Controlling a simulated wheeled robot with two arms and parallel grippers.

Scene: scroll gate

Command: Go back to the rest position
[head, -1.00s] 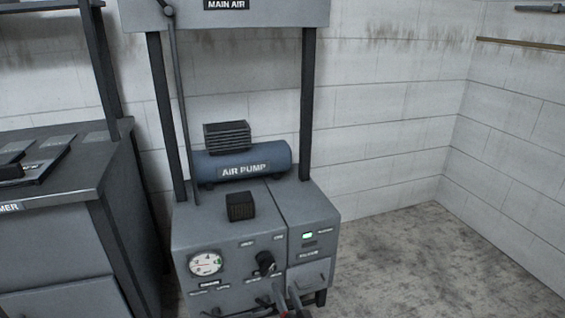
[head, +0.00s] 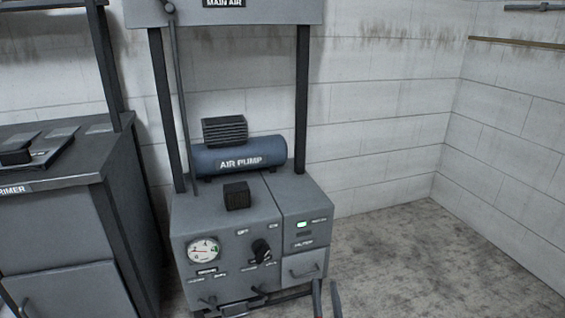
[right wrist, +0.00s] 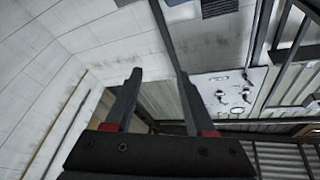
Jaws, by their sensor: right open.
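My right gripper (head: 326,298) shows at the bottom edge of the head view, in front of the machine's lower right corner. Its two dark fingers are apart with nothing between them. In the right wrist view the right gripper (right wrist: 160,95) is also open and empty, with red pads at the finger bases. My left gripper is not in view. The air pump machine (head: 225,222) stands in the middle of the head view, with a round gauge (head: 204,249), a black knob (head: 261,249) and a green light (head: 302,224). A blue tank (head: 215,161) labelled AIR PUMP lies on it.
A grey primer cabinet (head: 62,240) stands at the left. A MAIN AIR panel (head: 270,12) is carried on dark posts above the machine. A white block wall (head: 390,100) closes the back. The concrete floor (head: 400,250) at the right is clear.

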